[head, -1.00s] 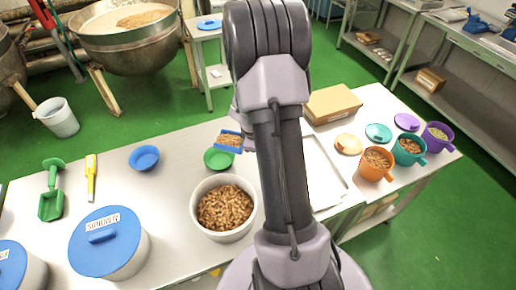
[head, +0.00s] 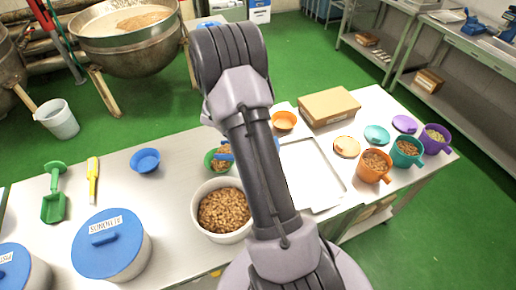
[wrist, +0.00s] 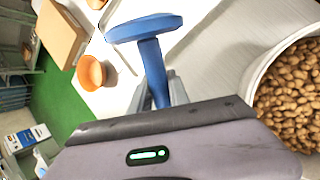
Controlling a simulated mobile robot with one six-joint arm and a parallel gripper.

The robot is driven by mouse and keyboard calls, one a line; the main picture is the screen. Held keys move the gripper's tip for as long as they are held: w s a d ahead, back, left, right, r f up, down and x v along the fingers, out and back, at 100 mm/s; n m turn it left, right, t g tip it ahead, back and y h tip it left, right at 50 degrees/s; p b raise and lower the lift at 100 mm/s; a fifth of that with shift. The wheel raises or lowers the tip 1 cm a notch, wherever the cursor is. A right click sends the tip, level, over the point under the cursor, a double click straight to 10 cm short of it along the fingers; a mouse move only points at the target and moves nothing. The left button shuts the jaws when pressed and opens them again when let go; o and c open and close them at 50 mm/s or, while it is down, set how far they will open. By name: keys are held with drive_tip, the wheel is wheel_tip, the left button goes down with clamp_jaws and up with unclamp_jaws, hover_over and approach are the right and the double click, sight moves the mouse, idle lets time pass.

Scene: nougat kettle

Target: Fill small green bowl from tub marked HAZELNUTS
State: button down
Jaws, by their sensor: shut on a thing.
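The small green bowl (head: 209,161) stands on the table, partly hidden by my arm, with brown nuts showing inside its rim. In the wrist view my gripper (wrist: 162,88) is shut on the blue scoop's handle (wrist: 152,62). The open white tub (head: 204,233), holding many brown nuts, stands just in front of the bowl. Its wall also shows in the wrist view (wrist: 262,72). No marking is readable on it.
A blue-lidded labelled tub (head: 110,240) and a blue bowl (head: 145,160) stand left. A green scoop (head: 54,205) and a yellow tool (head: 93,180) lie there. An orange bowl (head: 284,121), cardboard box (head: 328,106), white tray (head: 325,180) and filled mugs (head: 374,166) are right.

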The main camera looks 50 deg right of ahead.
drive_tip(key=shift+w+a+r+n+g+h+p, duration=0.15)
drive_tip(key=shift+w+a+r+g+h+p, duration=0.2)
drive_tip(key=shift+w+r+g+p, duration=0.5)
drive_tip(key=shift+w+a+r+n+g+h+p, duration=0.1)
drive_tip(key=shift+w+a+r+g+h+p, duration=0.2)
drive_tip(key=shift+w+r+g+p, duration=0.55)
drive_tip(key=shift+w+a+r+n+g+h+p, duration=0.15)
drive_tip(key=shift+w+a+r+g+h+p, duration=0.3)
drive_tip(key=shift+p, duration=0.7)
drive_tip(key=w+a+r+n+g+h+b, duration=0.1)
drive_tip(key=w+r+g+h+b, duration=0.1)
drive_tip(key=w+r+g, duration=0.1)
drive_tip(key=shift+w+a+r, duration=0.35)
drive_tip(key=shift+w+r, duration=0.3)
drive_tip(key=shift+w, duration=0.2)
